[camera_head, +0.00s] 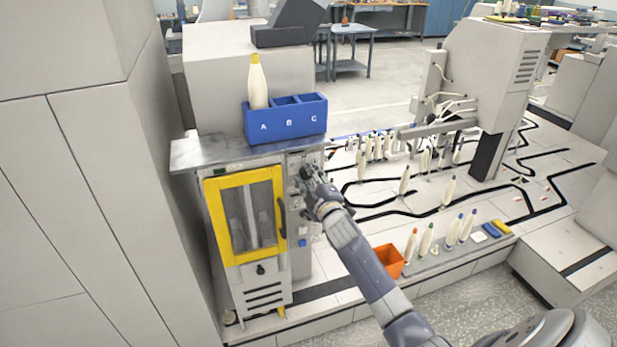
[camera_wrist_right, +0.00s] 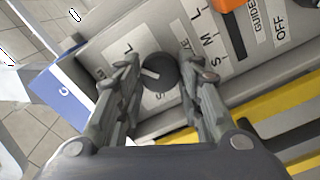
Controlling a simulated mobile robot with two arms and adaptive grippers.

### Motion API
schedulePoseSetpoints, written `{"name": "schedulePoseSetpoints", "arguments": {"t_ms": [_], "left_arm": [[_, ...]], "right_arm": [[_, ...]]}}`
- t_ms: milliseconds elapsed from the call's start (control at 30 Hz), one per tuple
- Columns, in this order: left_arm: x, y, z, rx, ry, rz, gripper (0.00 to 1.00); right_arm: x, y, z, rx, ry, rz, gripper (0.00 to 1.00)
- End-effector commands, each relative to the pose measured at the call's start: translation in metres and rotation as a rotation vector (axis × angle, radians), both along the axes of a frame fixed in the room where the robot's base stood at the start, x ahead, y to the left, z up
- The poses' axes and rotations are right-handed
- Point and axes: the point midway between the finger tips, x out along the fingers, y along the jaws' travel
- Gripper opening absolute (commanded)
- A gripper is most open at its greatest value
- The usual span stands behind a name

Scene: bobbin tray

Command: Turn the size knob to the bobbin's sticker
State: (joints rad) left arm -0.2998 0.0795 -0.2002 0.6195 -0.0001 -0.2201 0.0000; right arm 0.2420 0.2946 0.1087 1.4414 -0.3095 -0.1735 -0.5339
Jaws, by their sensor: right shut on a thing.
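The size knob (camera_wrist_right: 160,73) is a round black dial with a white pointer line, on a light panel in the right wrist view. Its pointer faces left in that view, between the printed L and S; a finger covers part of the dial's markings. My right gripper (camera_wrist_right: 158,80) is shut on the knob, one finger on each side. In the head view my right gripper (camera_head: 311,184) reaches the panel beside the yellow-framed door and hides the knob. A cream bobbin (camera_head: 257,85) with a yellow top stands upright in compartment A; no sticker letter is readable. My left gripper is out of view.
The blue tray (camera_head: 287,131), marked A, B and C, sits on the metal cabinet top (camera_head: 210,153). A yellow-framed door (camera_head: 221,223) is left of the panel. An orange bin (camera_head: 389,262) and several bobbins stand to the right, past my right arm.

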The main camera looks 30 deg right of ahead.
Motion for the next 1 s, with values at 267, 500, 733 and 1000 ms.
{"name": "schedulePoseSetpoints", "arguments": {"t_ms": [267, 500, 733, 1000], "left_arm": [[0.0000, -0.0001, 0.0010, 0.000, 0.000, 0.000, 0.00], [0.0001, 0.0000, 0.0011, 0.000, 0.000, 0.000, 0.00], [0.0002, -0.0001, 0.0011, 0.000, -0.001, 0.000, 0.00], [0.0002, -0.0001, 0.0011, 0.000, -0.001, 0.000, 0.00]], "right_arm": [[-0.0003, -0.0005, -0.0013, 0.085, -0.018, -0.001, 0.10], [-0.0003, -0.0005, -0.0014, 0.102, -0.021, -0.002, 0.10], [-0.0003, -0.0005, -0.0016, 0.101, -0.021, -0.002, 0.10], [-0.0003, -0.0003, -0.0010, 0.100, -0.021, -0.001, 0.55]]}}
